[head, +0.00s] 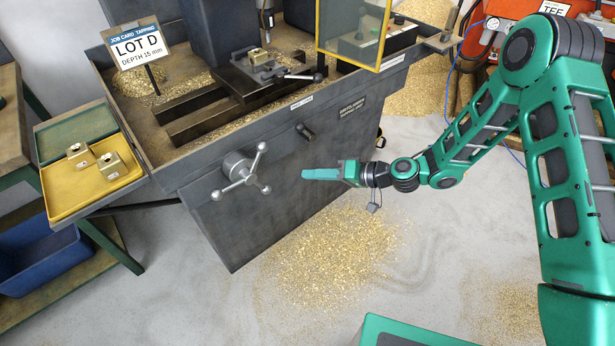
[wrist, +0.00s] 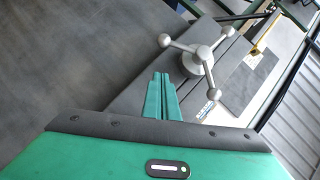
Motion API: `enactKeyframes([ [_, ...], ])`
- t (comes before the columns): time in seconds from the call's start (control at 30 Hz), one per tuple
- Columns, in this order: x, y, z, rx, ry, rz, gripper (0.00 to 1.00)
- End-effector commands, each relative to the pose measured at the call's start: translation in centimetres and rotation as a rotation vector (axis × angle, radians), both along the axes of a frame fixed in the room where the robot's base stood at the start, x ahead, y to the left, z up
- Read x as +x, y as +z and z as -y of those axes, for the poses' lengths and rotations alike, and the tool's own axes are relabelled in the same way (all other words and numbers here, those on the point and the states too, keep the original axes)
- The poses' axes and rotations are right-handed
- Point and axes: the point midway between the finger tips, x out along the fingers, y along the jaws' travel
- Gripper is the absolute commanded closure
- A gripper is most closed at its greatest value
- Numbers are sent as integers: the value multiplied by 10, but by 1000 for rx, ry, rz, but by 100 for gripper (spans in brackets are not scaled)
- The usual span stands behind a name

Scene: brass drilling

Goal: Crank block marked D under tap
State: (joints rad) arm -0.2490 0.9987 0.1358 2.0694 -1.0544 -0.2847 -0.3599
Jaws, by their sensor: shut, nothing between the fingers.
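A brass block (head: 258,57) sits in the vise (head: 262,73) on the machine table, below the tap spindle (head: 265,20); any letter on it is too small to read. A grey three-spoke handwheel (head: 240,174) with ball ends is on the machine's front. My gripper (head: 305,174) is shut and empty, to the right of the handwheel and apart from it in the head view. In the wrist view my green fingers (wrist: 160,78) lie together, pointing up the picture, with the handwheel (wrist: 204,53) just right of and beyond them.
A yellow tray (head: 62,205) at left holds two brass blocks (head: 77,153) (head: 110,163). A job card (head: 137,46) reads LOT D, depth 15 mm. A short black knob (head: 306,132) is on the machine front. A yellow-framed guard (head: 352,55) stands right. Brass chips (head: 325,250) cover the floor.

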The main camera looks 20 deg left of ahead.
Motion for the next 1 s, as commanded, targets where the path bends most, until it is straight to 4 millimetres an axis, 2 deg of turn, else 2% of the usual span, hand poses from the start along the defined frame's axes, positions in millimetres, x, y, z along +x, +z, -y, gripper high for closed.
enactKeyframes([
  [0.43, -1, -29, -79, 2, 4, -1, 100],
  [0.7, -20, -48, -94, 1, 2, -4, 100],
  [1.0, -23, -52, -97, 1, -1, -3, 100],
])
